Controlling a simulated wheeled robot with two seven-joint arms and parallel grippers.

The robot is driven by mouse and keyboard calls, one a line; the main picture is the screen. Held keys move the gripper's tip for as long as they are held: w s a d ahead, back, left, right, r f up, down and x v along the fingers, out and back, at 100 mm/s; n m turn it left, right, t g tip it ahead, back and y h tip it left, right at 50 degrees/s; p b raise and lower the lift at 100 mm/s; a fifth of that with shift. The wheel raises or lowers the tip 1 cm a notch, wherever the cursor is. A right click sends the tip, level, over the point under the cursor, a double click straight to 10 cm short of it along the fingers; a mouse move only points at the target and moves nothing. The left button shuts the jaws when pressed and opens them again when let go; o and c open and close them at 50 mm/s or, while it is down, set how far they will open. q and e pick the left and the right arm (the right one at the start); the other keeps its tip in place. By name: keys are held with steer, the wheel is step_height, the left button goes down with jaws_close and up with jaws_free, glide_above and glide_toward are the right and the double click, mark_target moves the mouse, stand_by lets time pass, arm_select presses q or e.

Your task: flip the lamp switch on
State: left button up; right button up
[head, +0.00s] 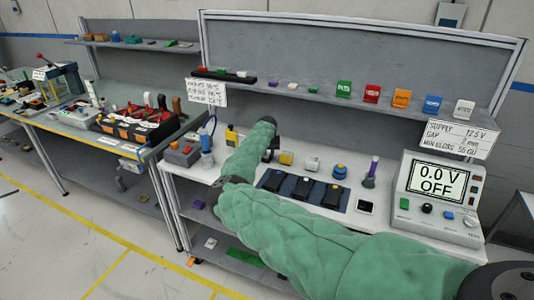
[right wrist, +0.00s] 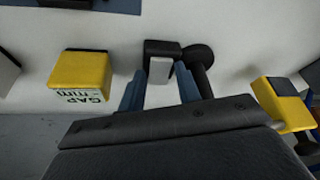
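My right arm, in a green sleeve, reaches across the white bench in the head view. Its gripper (head: 270,151) is mostly hidden behind the forearm. In the right wrist view the two blue-grey fingers of my right gripper (right wrist: 160,88) are apart. A small black fixture (right wrist: 161,48) with a pale grey block (right wrist: 160,70) sits between and just beyond the fingertips. A dark round-headed part stands beside it. I cannot tell whether this is the lamp switch, or whether the fingers touch it. No lit lamp is clear. My left gripper is out of view.
A yellow block marked GAP mm (right wrist: 80,70) and another yellow block (right wrist: 283,103) flank the gripper. The power supply (head: 440,199) reads 0.0 V OFF. Black modules (head: 302,189) lie on the bench behind my arm. A shelf (head: 300,91) runs above.

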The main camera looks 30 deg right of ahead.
steer(key=shift+w+d, duration=0.1)
steer(key=shift+d, duration=0.05)
steer(key=shift+w+d+g+y+b, duration=0.1)
steer(key=shift+d+g+y+b, duration=0.05)
steer(key=shift+g+y+b, duration=0.3)
steer(key=shift+w+d+r+g+y+b, duration=0.1)
steer(key=shift+w+g+y+b, duration=0.05)
steer(key=shift+g+y+b, duration=0.4)
steer(key=shift+w+d+g+y+b, duration=0.1)
steer(key=shift+g+y+b, duration=0.2)
steer(key=shift+y+b, duration=0.3)
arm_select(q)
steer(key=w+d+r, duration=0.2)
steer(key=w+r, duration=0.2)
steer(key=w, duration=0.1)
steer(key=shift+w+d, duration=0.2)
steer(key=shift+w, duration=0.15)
arm_select(e)
steer(key=shift+r, duration=0.1)
steer(key=o, duration=0.9)
